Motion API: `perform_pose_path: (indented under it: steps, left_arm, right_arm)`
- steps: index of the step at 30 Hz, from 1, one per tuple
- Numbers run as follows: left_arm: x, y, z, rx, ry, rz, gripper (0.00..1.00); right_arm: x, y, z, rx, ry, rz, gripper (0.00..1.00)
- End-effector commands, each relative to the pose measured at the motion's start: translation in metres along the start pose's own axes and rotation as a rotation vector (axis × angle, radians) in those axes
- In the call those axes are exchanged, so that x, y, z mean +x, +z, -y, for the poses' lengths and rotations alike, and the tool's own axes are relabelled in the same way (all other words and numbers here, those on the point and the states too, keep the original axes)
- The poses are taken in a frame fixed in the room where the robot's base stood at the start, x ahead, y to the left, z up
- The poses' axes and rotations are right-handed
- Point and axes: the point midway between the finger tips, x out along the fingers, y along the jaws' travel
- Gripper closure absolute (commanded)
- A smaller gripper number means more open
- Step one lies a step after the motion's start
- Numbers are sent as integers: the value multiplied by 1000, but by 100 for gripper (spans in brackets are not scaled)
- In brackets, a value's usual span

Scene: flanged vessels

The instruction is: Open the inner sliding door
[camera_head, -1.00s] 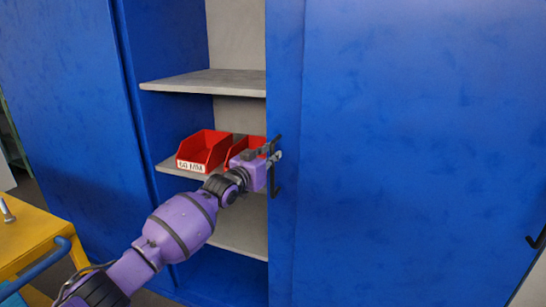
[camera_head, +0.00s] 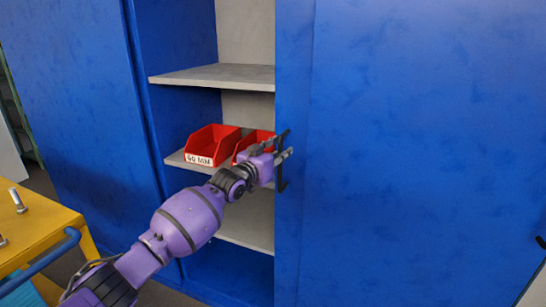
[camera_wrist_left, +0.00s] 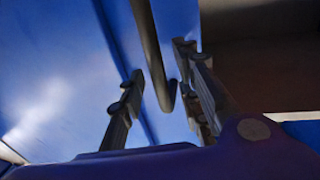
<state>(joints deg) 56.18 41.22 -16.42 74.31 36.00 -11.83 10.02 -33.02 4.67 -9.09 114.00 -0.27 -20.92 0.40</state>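The tall blue cabinet has a blue sliding door panel (camera_head: 294,225) whose left edge borders the open shelves. A dark vertical bar handle (camera_head: 283,182) sits near that edge; it also shows in the left wrist view (camera_wrist_left: 151,50). My left gripper (camera_head: 287,146) is at the handle. In the left wrist view, the fingers of my left gripper (camera_wrist_left: 163,98) stand apart with the bar running between them. I see a gap on the left finger's side; contact with the right finger is unclear. My right gripper is not in view.
Red bins (camera_head: 212,146) stand on the middle shelf behind my left arm, one labelled. A grey upper shelf (camera_head: 215,76) is above them. A yellow cart (camera_head: 35,225) with a blue rail is at the lower left. Another dark handle (camera_head: 541,242) is at the right edge.

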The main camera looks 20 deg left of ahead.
Motion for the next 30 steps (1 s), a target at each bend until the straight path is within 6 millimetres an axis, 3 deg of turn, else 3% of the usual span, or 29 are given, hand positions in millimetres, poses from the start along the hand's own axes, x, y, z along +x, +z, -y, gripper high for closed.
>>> perform_pose_path:
  steps: [5, 12, 18, 30]
  left_arm:
    - [-26, 2, 0, 1, 0, 2, 69]
    - [-78, 3, 0, 1, 0, 4, 69]
    - [-108, 2, 0, 1, -1, 3, 69]
    - [-117, 1, 0, 1, -1, 3, 69]
  right_arm:
    - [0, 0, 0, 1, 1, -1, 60]
    - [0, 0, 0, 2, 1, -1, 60]
    - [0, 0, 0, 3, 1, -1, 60]
    - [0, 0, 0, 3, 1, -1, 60]
